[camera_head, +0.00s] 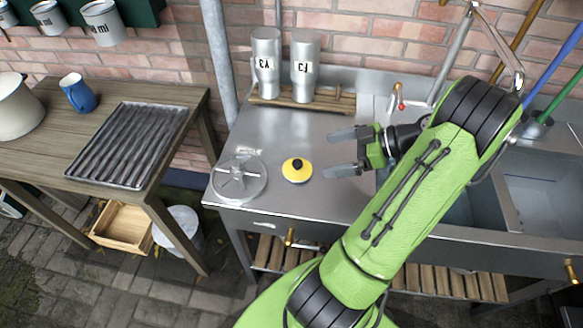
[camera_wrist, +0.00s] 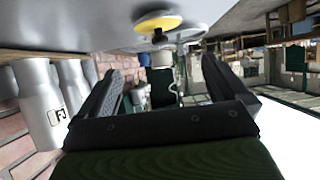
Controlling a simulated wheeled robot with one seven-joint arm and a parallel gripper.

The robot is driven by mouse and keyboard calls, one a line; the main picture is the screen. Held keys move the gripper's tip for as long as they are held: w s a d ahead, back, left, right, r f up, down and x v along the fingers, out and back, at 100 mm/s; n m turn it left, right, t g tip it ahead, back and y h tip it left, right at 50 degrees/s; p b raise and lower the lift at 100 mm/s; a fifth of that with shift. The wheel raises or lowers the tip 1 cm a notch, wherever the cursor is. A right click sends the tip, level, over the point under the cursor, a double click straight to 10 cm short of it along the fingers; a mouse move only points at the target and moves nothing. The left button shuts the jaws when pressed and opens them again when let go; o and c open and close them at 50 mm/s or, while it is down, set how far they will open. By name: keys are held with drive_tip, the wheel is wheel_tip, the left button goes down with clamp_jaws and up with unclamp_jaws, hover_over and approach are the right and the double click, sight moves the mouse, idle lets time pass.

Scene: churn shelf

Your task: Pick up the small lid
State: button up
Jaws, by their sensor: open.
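The small lid (camera_head: 297,170) is a yellow disc with a black knob, lying knob up on the steel counter (camera_head: 270,205). In the wrist view the yellow lid (camera_wrist: 158,22) shows near the top, ahead of the fingers. My gripper (camera_head: 343,151) is open and empty, to the right of the lid and apart from it. Its two fingers point left toward the lid. The wrist view also shows both fingers of my gripper (camera_wrist: 160,95) spread apart with nothing between them.
A larger round metal lid (camera_head: 239,180) lies left of the small lid. Two metal cans (camera_head: 303,65) stand on a wooden rack behind. Sinks (camera_head: 545,190) are at the right, a tap (camera_head: 395,97) behind my gripper. A wooden table with a ridged tray (camera_head: 127,145) stands left.

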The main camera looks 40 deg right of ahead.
sight(299, 162)
drive_tip(key=b+x, duration=0.3)
drive_tip(key=x, duration=0.7)
drive_tip(key=shift+w+a+f, duration=0.15)
drive_tip(key=shift+a+f, duration=0.05)
drive_tip(key=shift+f, duration=0.1)
drive_tip(key=shift+c, duration=0.2)
drive_tip(key=c, duration=1.1)
